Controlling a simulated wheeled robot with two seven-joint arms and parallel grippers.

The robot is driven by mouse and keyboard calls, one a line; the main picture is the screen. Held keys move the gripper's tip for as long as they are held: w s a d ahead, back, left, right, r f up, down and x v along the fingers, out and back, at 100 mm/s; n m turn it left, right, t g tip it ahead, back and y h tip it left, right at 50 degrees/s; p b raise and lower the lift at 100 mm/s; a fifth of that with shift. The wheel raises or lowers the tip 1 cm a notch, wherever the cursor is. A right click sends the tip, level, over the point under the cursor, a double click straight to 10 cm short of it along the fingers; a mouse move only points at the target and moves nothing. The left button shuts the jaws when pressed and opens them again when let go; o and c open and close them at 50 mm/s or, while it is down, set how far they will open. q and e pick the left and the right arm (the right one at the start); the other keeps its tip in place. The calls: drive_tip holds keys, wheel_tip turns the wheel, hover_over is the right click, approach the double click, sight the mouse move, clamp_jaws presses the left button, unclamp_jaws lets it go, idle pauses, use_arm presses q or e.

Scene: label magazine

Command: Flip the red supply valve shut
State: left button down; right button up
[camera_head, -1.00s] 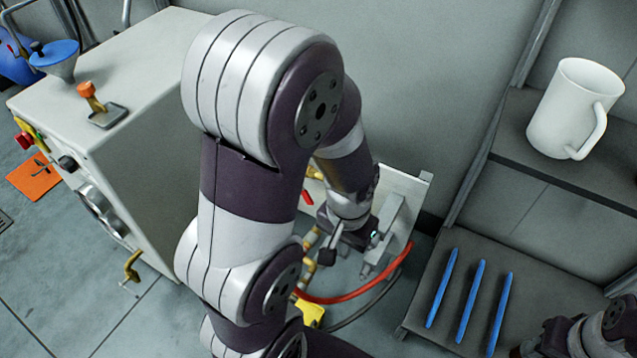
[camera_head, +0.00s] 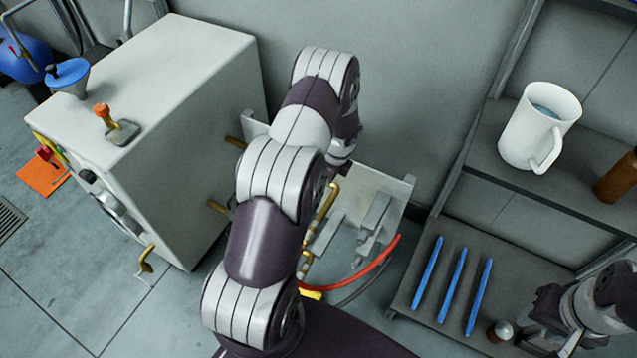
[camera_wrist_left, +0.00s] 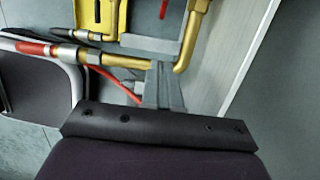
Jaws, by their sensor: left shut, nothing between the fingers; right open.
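In the left wrist view a small red piece (camera_wrist_left: 163,9), which looks like a valve lever, shows at the top edge, partly cut off. Brass pipes (camera_wrist_left: 125,60) run beside it. My left gripper (camera_wrist_left: 162,68) is shut and empty, its fingertips in front of the pipework; whether they touch it I cannot tell. In the head view my left arm covers the left gripper and most of the pipe panel (camera_head: 383,185), and no red lever shows there. My right gripper (camera_head: 535,318) is open at the lower right, by the lower shelf.
A white cabinet (camera_head: 190,110) stands left of my arm. A red hose (camera_head: 362,275) curves below the panel. At right, shelves hold a white mug (camera_head: 525,135), a brown bottle (camera_head: 618,180) and three blue sticks (camera_head: 452,285). A yellow part (camera_wrist_left: 96,20) is near the red piece.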

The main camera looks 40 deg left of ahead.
use_arm(q)
drive_tip(key=a+f+b, duration=0.3)
drive_tip(key=a+f, duration=0.2)
drive_tip(key=f, duration=0.5)
drive_tip(key=shift+s+f, duration=0.25)
drive_tip(key=shift+f, duration=0.1)
